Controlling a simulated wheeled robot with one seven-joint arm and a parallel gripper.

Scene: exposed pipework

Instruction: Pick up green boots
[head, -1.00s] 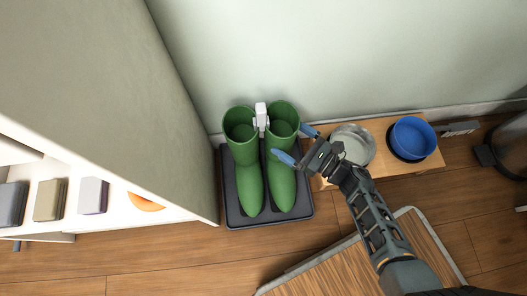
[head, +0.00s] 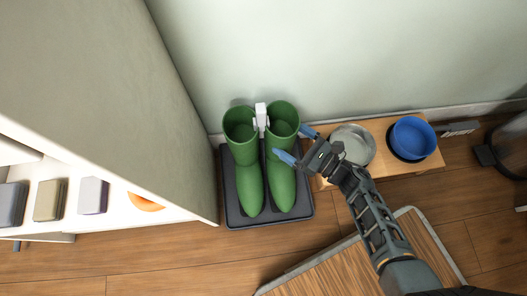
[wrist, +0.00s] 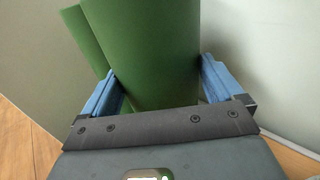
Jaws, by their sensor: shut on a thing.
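The green boots (head: 281,178) stand upright side by side on a dark tray (head: 302,208) by the wall, toes toward the bottom of the head view. A white clip-like piece (head: 261,115) sits between their tops. My gripper (head: 297,146) is at the right boot's shaft, with its blue fingers on either side of it. In the wrist view the green shaft (wrist: 156,60) fills the space between the two fingers (wrist: 160,92), which are shut on it. The boot's far side is hidden there.
A low wooden bench to the right holds a grey bowl (head: 356,144) and a blue bowl (head: 413,138). A pale cabinet (head: 165,150) stands close on the left. A wood-patterned mat (head: 350,270) lies in front, on wooden floor.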

